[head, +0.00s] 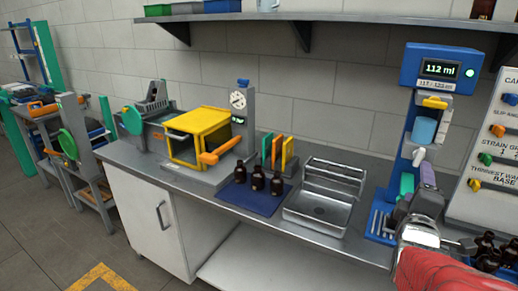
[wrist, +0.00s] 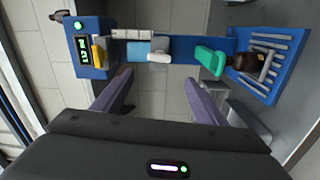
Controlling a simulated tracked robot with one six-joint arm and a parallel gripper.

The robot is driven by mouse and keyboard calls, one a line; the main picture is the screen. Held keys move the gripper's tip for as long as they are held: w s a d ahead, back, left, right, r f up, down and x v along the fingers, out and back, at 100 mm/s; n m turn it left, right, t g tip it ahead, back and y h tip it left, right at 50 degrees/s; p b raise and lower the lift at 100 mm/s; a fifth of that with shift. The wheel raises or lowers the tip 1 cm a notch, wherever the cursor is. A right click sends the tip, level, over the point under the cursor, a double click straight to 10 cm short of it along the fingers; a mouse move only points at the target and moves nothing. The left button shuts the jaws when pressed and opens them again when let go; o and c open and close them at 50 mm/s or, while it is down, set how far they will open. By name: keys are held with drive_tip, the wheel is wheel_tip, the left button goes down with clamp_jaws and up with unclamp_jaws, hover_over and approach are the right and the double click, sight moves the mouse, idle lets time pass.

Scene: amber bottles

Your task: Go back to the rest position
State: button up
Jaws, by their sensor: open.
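My gripper (head: 418,192) is in front of the blue filling stand (head: 424,65) at the right of the counter. In the wrist view its purple fingers (wrist: 160,95) are spread apart with nothing between them. The stand's display reads 112 ml with a green light. A brown bottle (wrist: 245,62) is on the stand's blue slatted base (wrist: 264,90), just beyond the green part (wrist: 210,60), apart from my fingers. In the head view that bottle is hidden behind my gripper.
Three brown bottles (head: 257,181) stand on a blue mat (head: 250,203) beside a steel sink (head: 318,208). Several more bottles (head: 487,250) are at lower right, close to my arm. A panel with knobs (head: 490,145) stands at right. A shelf (head: 300,17) runs above.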

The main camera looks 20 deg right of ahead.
idle(0.3)
drive_tip(key=w+a+f+y, duration=0.3)
drive_tip(key=a, duration=0.3)
drive_tip(key=w+a+f+m+g+y, duration=0.1)
drive_tip(key=w+a+f+y, duration=0.15)
drive_tip(key=a, duration=0.45)
drive_tip(key=w+a+f+y, duration=0.2)
drive_tip(key=a+f+y, duration=0.1)
drive_tip(key=a, duration=0.3)
drive_tip(key=s+a+f+m+g+y, duration=0.1)
drive_tip(key=s+a+m+g+y, duration=0.1)
drive_tip(key=s+a, duration=0.4)
drive_tip(key=s+a+f+m+g+y, duration=0.1)
drive_tip(key=s+a+m+g+y, duration=0.2)
drive_tip(key=a, duration=1)
drive_tip(key=s+m, duration=0.1)
drive_tip(key=s, duration=0.2)
drive_tip(key=shift+a, duration=0.35)
drive_tip(key=shift+s, duration=0.1)
drive_tip(key=shift+c, duration=0.6)
